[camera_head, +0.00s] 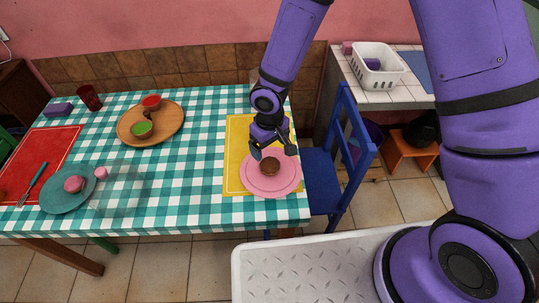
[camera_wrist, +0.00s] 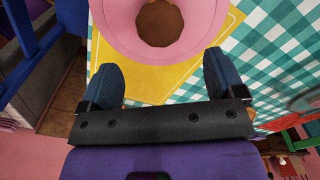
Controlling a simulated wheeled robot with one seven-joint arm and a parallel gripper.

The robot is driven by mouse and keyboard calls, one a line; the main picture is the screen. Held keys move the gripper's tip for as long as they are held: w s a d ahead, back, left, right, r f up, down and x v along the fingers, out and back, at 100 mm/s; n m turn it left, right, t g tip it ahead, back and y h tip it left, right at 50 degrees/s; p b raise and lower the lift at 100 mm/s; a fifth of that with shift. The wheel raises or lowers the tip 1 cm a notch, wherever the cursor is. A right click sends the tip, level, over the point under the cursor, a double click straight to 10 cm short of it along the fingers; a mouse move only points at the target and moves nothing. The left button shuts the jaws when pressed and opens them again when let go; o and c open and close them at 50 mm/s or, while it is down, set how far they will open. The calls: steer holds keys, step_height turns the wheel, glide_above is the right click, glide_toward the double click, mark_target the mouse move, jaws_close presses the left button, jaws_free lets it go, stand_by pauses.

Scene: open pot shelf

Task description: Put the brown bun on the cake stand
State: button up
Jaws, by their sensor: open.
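The brown bun (camera_head: 270,166) sits in the middle of a round pink dish (camera_head: 286,183) on the yellow placemat, near the table's right end. In the wrist view the bun (camera_wrist: 159,22) and the pink dish (camera_wrist: 112,14) show at the top edge, partly cut off. I cannot tell whether this pink dish is a flat plate or the cake stand. My gripper (camera_head: 273,149) is open and empty, just behind and above the bun. In the wrist view its two fingers (camera_wrist: 161,72) are spread apart, with yellow placemat showing between them.
A teal plate (camera_head: 58,199) with pink items stands left. A red cup (camera_head: 90,97) is at the back. A blue chair (camera_head: 345,170) adjoins the table's right end.

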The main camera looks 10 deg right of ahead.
mark_target(271, 161)
steer(key=shift+r, duration=2.05)
steer(key=s+d+r+m+t+h, duration=0.1)
steer(key=d+r+m+t, duration=0.1)
steer(key=d+r, duration=0.8)
steer(key=s+d+r+m+t, duration=0.15)
steer(key=d+r, duration=0.45)
steer(key=r, duration=0.8)
steer(key=s+d+r+m+t, duration=0.1)
steer(key=s+d+r, duration=0.3)
steer(key=s, duration=0.4)
steer(key=s+d+r+m+y, duration=0.1)
steer(key=s+d+r+m, duration=0.1)
steer(key=s+d+r, duration=0.3)
steer(key=s+r, duration=0.2)
steer(key=s, duration=0.1)
steer(key=shift+s+r+t, duration=0.15)
steer(key=shift+s+t, duration=0.15)
steer(key=shift+t, duration=0.05)
steer(key=shift+c, duration=0.2)
